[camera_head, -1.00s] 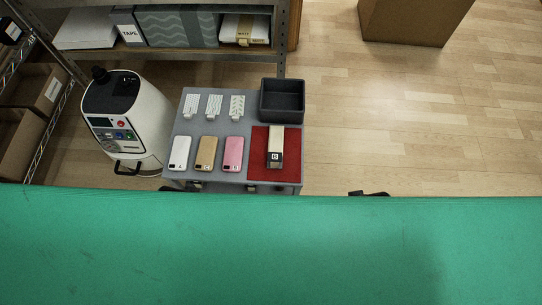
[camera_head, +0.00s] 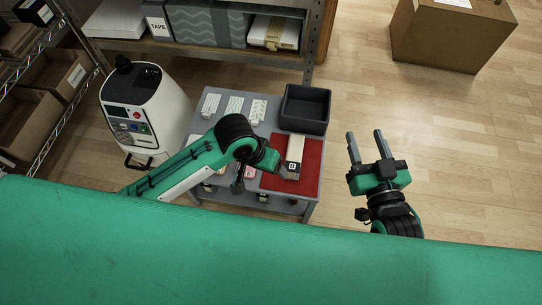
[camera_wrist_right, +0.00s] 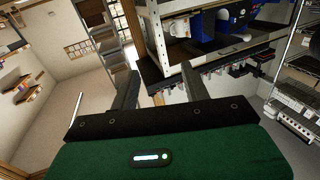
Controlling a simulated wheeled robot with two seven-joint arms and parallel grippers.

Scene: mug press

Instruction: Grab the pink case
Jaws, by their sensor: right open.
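The pink case (camera_head: 249,172) lies on the grey table in the head view, mostly covered by my left arm; only a small pink part shows. My left gripper (camera_head: 264,178) points down over the table close to the pink case, between it and the red mat. Its fingers are partly hidden, so I cannot tell its opening or whether it touches the case. My right gripper (camera_head: 366,141) is open and empty, over the floor right of the table. Its two spread fingers also show in the right wrist view (camera_wrist_right: 158,85), with nothing between them.
The grey table (camera_head: 228,193) also bears a dark open bin (camera_head: 305,108), a red mat (camera_head: 309,165) with a beige-topped device (camera_head: 295,150), and several white patterned pieces (camera_head: 234,106). A white rounded machine (camera_head: 147,107) stands left. A cardboard box (camera_head: 450,36) stands back right.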

